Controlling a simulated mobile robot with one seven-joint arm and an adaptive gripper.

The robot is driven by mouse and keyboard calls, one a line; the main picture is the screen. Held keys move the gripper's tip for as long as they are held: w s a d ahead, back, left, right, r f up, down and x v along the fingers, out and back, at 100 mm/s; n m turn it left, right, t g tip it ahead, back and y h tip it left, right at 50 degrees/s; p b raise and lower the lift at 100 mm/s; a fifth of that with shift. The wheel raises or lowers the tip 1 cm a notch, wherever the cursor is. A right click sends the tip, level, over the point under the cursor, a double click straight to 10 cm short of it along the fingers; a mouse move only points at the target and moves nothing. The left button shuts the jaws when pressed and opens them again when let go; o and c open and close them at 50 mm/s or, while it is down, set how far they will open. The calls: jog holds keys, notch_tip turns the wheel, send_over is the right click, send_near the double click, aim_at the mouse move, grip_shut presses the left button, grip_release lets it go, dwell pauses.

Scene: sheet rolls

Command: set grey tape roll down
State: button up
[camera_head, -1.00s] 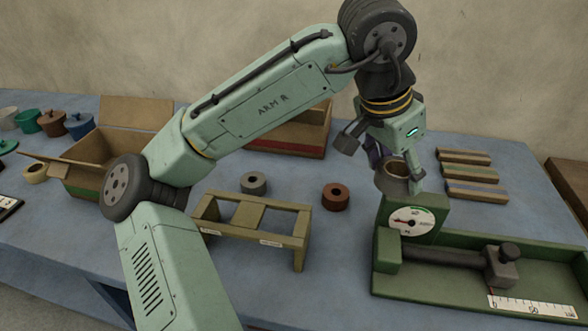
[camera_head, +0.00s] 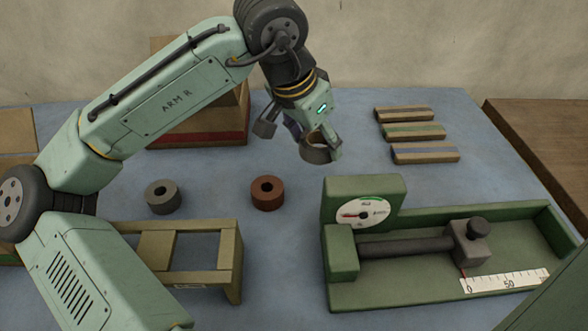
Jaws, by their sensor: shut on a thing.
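My gripper (camera_head: 319,139) is shut on a grey tape roll (camera_head: 314,155) with a tan inner ring. One finger shows at the right side of the roll; the other finger is partly hidden. The roll is behind the green gauge fixture and to the right of a brown roll. I cannot tell whether its underside touches the blue table (camera_head: 225,180). Another grey roll (camera_head: 163,197) lies on the table farther left.
The brown roll (camera_head: 267,193) lies near the middle. The green gauge fixture (camera_head: 362,207) with a sliding rod stands at front right. A wooden rack (camera_head: 230,245) is at front left. Several striped blocks (camera_head: 425,153) lie at back right. The table between roll and blocks is clear.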

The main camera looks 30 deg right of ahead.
aim_at(305, 148)
notch_tip(305, 148, down, 8)
jog(key=shift+r, duration=0.1)
jog(key=shift+f, duration=0.2)
jog(key=o, duration=1.2)
jog(key=shift+c, duration=0.2)
jog(key=shift+r, duration=0.25)
jog(key=v, duration=1.1)
jog(key=shift+a+r, duration=0.25)
jog(key=shift+r, duration=0.1)
